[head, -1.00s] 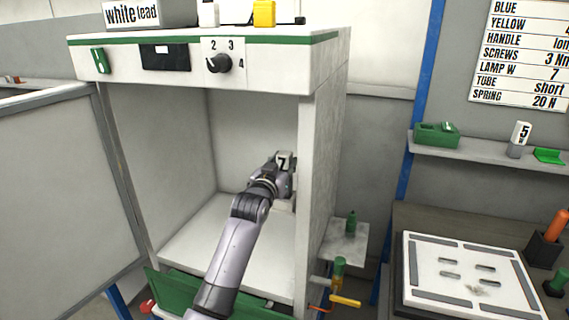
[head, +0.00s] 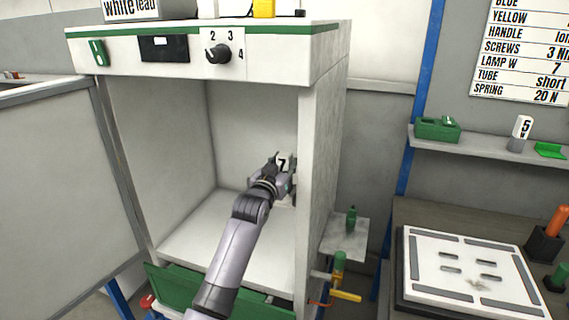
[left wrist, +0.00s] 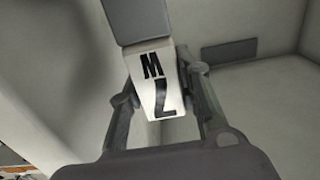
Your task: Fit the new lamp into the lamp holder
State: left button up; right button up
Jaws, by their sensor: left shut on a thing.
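The new lamp (head: 282,162) is a white block marked 7, held inside the open cabinet near its right wall. In the left wrist view the lamp (left wrist: 158,88) shows the marking "7 W" upside down, with a grey part (left wrist: 135,15) at its upper end; I cannot tell whether this is its base or the holder. My left gripper (head: 281,168) is shut on the lamp, and its fingers (left wrist: 160,92) lie on both sides of it. I cannot make out the lamp holder for certain. My right gripper is out of view.
The cabinet (head: 320,150) has a right side wall close to my gripper and a clear floor (head: 225,230). A dark plate (left wrist: 230,52) is on a wall inside. Outside right are a shelf with a lamp marked 5 (head: 523,128) and a white slotted board (head: 465,285).

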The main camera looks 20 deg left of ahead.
pick_arm(q)
jog(key=shift+f+b, duration=0.4)
jog(key=shift+f, duration=0.5)
jog(key=o, duration=1.3)
jog(key=shift+r, duration=0.1)
jog(key=s, duration=1.2)
jog(key=shift+a, duration=0.2)
